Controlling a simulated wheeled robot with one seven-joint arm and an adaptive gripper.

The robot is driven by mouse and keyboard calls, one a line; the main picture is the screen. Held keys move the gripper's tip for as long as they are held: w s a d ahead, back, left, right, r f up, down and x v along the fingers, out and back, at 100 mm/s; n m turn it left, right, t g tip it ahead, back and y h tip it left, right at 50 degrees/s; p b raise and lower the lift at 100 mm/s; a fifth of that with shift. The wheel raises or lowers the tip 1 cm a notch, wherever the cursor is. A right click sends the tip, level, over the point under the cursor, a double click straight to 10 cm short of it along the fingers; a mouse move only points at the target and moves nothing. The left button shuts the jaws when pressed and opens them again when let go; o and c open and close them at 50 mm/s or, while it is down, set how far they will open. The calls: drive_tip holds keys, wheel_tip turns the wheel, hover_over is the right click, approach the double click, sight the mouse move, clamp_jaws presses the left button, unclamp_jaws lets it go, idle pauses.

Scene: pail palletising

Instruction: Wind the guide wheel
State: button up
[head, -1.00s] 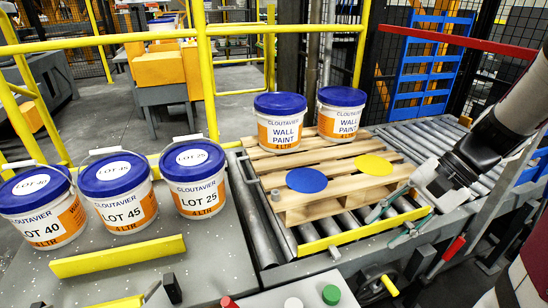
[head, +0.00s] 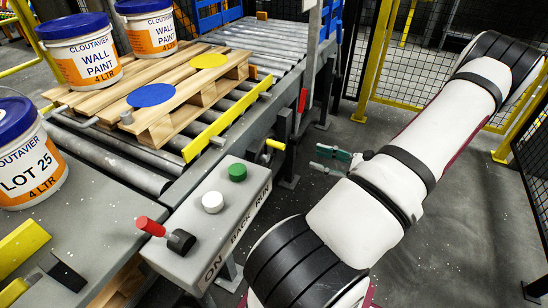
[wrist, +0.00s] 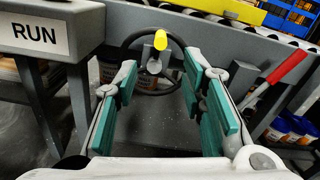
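The guide wheel is a dark handwheel on the conveyor's side; its rim (wrist: 124,45) and yellow knob (wrist: 162,40) show ahead in the wrist view. The yellow knob (head: 275,144) also shows in the head view, below the conveyor edge. My gripper (head: 330,160) is to the right of the knob in the head view, apart from it. In the wrist view my gripper (wrist: 166,100) is open, with green-padded fingers wide apart and nothing between them touching. The wheel is framed between and beyond the fingers. Part of its lower rim is hard to see.
A yellow guide bar (head: 228,118) runs along the conveyor beside a pallet (head: 185,112) with two pails and blue and yellow discs. A control box (head: 205,225) with a red lever stands nearby. A red handle (wrist: 288,66) is right of the wheel. The floor at right is clear.

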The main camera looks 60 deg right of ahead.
sight(279, 146)
drive_tip(key=w+b, duration=0.1)
drive_tip(key=w, duration=0.3)
drive_tip(key=w+b, duration=0.1)
drive_tip(key=w, duration=0.4)
drive_tip(key=w+a+b, duration=0.1)
drive_tip(key=w, duration=0.3)
drive_tip(key=shift+w+f, duration=0.1)
drive_tip(key=shift+w, duration=0.2)
clamp_jaws()
